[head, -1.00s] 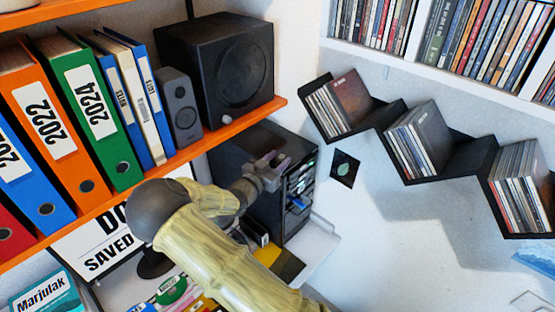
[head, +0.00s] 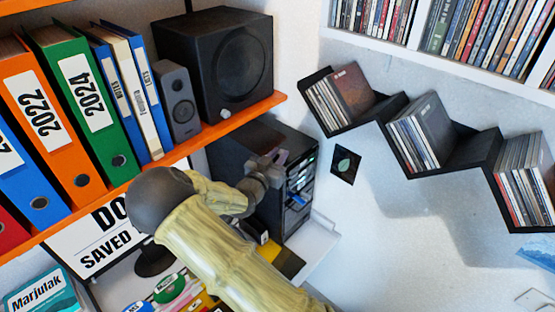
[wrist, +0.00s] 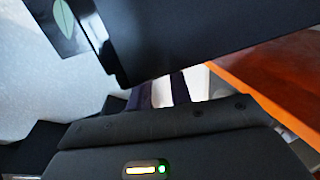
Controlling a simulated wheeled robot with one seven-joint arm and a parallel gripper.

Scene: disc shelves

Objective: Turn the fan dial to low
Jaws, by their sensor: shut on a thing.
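The black computer tower (head: 235,152) stands under the orange shelf, its front with lit drive bays facing right. My gripper (head: 279,157) is at the upper part of that front, by the top edge. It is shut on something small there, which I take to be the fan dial. The dial itself is hidden by the fingers, so its setting cannot be read. In the wrist view my gripper's fingers (wrist: 172,90) reach in beside the dark tower casing (wrist: 200,35).
The orange shelf (head: 190,146) with binders, a small speaker (head: 179,100) and a large speaker (head: 236,68) runs close above the tower. A black zigzag CD shelf (head: 385,118) hangs on the right wall. The wall below it is mostly bare.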

